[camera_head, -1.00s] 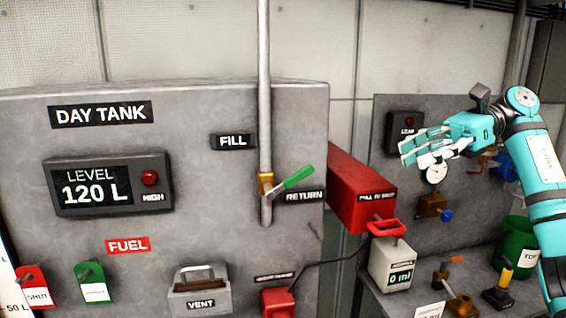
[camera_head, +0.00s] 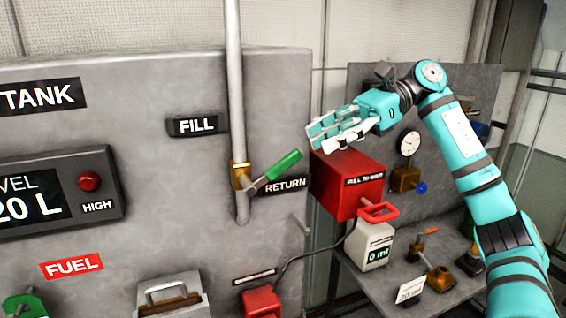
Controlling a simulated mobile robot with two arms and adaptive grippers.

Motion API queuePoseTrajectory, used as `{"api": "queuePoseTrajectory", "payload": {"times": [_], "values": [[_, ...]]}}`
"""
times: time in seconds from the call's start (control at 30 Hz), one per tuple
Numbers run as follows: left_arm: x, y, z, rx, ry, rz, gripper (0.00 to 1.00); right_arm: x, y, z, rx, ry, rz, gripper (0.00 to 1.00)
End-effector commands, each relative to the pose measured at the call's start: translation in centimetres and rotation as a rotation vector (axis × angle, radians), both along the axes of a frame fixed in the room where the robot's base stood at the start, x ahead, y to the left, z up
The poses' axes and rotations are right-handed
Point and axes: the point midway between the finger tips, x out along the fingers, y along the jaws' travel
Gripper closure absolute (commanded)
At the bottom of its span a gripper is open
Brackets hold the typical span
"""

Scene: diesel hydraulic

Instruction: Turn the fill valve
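The fill valve has a green lever (camera_head: 280,168) and a brass body (camera_head: 240,176) on a vertical grey pipe (camera_head: 236,90). The FILL label (camera_head: 197,125) is left of the pipe and the RETURN label (camera_head: 284,185) is right of it. The lever points up and to the right from the valve body. My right gripper (camera_head: 316,140) is in the air to the right of and a little above the lever's end, apart from it in the picture. Its fingers look spread and empty, pointing left. My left gripper is not in view.
A red box (camera_head: 345,185) sticks out below my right gripper, with a red handle (camera_head: 379,212) and a white container (camera_head: 372,246) below. A display box (camera_head: 117,215) is on the tank's left. A bench (camera_head: 405,272) with small fittings stands at right.

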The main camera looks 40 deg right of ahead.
Motion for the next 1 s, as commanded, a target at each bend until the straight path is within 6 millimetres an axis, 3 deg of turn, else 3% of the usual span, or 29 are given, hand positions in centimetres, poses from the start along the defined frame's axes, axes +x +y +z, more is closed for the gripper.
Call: {"api": "queuePoseTrajectory", "payload": {"times": [0.23,0.4,0.83,1.0], "values": [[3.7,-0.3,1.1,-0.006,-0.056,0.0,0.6,1.1,4.7,-1.9,-0.003,0.002,0.001,0.65],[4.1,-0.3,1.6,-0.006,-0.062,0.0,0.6,1.6,6.9,-2.8,-0.001,0.002,0.001,0.65],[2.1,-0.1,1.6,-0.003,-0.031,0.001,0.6,1.9,7.9,-3.4,0.0,0.0,-0.002,0.65],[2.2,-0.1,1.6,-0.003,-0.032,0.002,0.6,1.9,7.9,-3.4,0.0,0.0,-0.002,0.85]]}}
